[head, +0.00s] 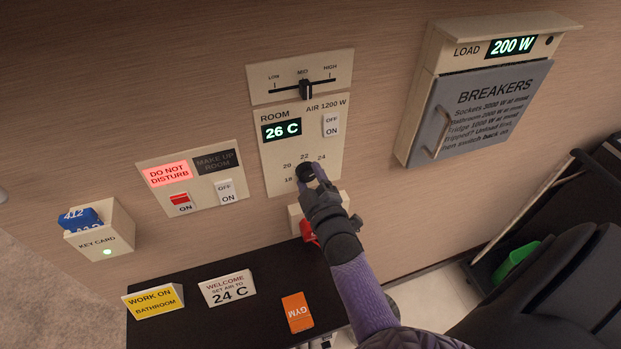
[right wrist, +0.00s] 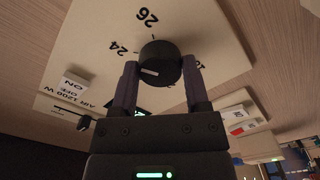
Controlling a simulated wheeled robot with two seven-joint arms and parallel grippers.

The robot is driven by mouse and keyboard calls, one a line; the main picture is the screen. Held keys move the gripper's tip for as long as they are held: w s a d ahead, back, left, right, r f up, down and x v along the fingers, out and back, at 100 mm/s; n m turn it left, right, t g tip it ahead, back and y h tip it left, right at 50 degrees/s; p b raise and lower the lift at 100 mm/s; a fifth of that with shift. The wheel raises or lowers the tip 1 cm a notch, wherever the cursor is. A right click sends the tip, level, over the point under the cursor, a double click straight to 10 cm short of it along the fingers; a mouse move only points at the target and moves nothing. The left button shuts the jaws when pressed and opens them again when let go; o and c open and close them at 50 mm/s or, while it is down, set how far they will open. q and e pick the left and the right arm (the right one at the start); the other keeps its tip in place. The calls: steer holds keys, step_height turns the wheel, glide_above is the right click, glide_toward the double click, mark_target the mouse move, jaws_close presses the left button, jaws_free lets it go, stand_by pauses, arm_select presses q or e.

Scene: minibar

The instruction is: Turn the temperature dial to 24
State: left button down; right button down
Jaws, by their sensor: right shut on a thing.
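The black round temperature dial (right wrist: 160,62) sits on the cream thermostat panel (head: 290,135). The numbers 18, 20, 22 and 24 show around it in the head view, and 24 and 26 in the right wrist view. My right gripper (right wrist: 160,82) is shut on the dial, one finger on each side. In the head view the right gripper (head: 308,172) hides the lower right of the dial and scale. Which number the dial points to cannot be told. The room display (head: 281,130) reads 26 C. My left gripper is not in view.
A slider (head: 305,88) and an OFF/ON switch (head: 331,125) are near the dial. A do-not-disturb panel (head: 193,178) and key card holder (head: 100,238) are on the left, a breaker box (head: 475,110) on the right.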

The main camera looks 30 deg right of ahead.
steer(key=shift+n, duration=0.6)
steer(key=shift+c, duration=0.4)
jaws_free()
